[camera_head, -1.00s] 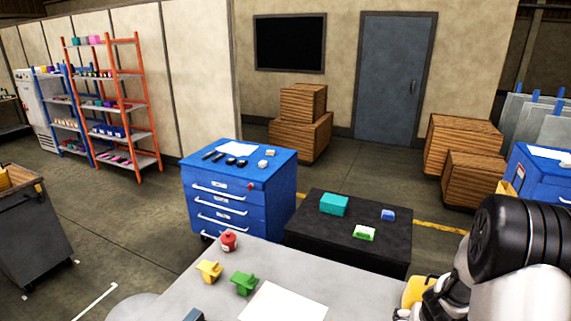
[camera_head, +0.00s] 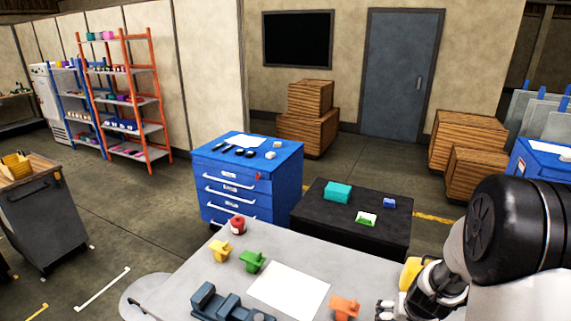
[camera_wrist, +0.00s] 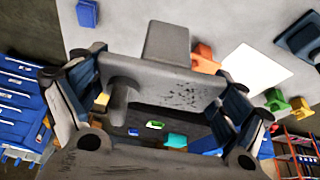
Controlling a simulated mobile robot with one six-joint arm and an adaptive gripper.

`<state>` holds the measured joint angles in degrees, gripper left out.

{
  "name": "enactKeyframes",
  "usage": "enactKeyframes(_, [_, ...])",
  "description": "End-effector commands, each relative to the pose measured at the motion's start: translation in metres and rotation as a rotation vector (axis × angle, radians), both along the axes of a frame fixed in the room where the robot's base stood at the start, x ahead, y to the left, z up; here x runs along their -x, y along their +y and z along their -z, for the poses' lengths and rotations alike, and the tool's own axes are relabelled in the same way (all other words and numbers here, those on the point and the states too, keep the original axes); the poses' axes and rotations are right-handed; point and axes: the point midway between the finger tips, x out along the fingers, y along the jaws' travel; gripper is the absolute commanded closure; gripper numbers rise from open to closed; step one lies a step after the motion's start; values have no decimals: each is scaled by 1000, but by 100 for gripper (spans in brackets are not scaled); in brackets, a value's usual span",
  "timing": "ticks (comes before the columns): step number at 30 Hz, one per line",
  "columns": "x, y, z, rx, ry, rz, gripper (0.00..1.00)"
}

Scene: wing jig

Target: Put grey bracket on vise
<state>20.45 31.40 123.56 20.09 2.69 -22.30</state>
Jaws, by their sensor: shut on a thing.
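In the wrist view my gripper (camera_wrist: 155,102) is shut on the grey bracket (camera_wrist: 168,45), a flat bar with a block and a round peg. The bracket is held above the table, apart from the vise. In the head view my gripper (camera_head: 386,310) is at the lower right, and the bracket cannot be made out there. The blue-grey vise (camera_head: 232,304) sits on the table (camera_head: 185,292) at the bottom edge, partly cut off. A dark blue-grey part, likely the vise (camera_wrist: 300,35), shows at the wrist view's upper right.
The table also holds a white sheet (camera_head: 288,288), an orange bracket (camera_head: 344,307), a green one (camera_head: 252,261), a yellow one (camera_head: 220,251) and a red pot (camera_head: 238,225). A yellow thing (camera_head: 409,271) is close to my gripper. A black low table (camera_head: 330,226) stands behind.

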Motion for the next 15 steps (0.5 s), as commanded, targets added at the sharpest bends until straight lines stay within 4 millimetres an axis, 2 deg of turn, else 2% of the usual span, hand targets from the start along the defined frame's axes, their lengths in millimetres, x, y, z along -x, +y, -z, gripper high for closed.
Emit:
enactKeyframes(9, [2,96,-59,3,-7,-186,43])
enactKeyframes(15, [5,142,-86,2,-5,-271,43])
